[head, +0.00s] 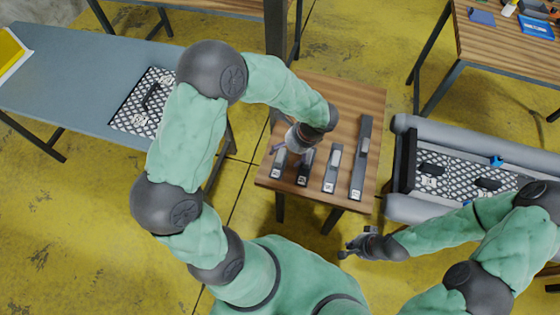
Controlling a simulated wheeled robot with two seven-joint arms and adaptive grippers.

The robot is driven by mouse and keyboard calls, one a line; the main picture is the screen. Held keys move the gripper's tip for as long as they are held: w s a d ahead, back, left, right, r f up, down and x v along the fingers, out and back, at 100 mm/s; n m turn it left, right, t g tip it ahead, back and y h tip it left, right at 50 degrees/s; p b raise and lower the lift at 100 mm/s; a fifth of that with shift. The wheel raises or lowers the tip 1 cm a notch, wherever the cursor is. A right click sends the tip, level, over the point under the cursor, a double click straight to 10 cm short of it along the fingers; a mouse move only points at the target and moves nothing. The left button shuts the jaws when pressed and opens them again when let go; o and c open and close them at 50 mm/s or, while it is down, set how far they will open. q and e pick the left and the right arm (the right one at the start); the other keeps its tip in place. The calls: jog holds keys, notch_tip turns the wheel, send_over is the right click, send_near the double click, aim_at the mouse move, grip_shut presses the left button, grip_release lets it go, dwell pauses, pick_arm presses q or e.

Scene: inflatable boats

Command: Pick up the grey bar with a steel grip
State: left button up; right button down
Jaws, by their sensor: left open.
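Several bars lie side by side on a small wooden table (310,90). From left to right they are a short bar with a light grip (279,163), a dark bar (304,170), a grey bar with a light, steel-looking grip (332,168) and a longer dark-grey bar with a light grip (361,158). My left gripper (290,148) is open above the two leftmost bars and partly hides their far ends. It appears to hold nothing. My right gripper (346,246) hangs apart from the bars, off the table's near right corner; its jaw opening is too small to judge.
A blue-grey table (70,75) on the left holds a checkered plate (148,100) with a dark handle. A grey inflatable boat (460,138) with a checkered floor lies on the right. Another wooden table (500,45) stands at the back right. Yellow floor lies between them.

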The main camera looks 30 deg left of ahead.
aim_at(283, 156)
pick_arm(q)
jog(key=b+x, duration=0.2)
jog(key=x, duration=0.2)
jog(key=shift+s+a+f, duration=0.1)
jog(key=shift+f, duration=0.3)
jog(key=shift+r, duration=0.1)
jog(key=c, duration=1.4)
grip_shut()
jog(key=shift+s, duration=0.1)
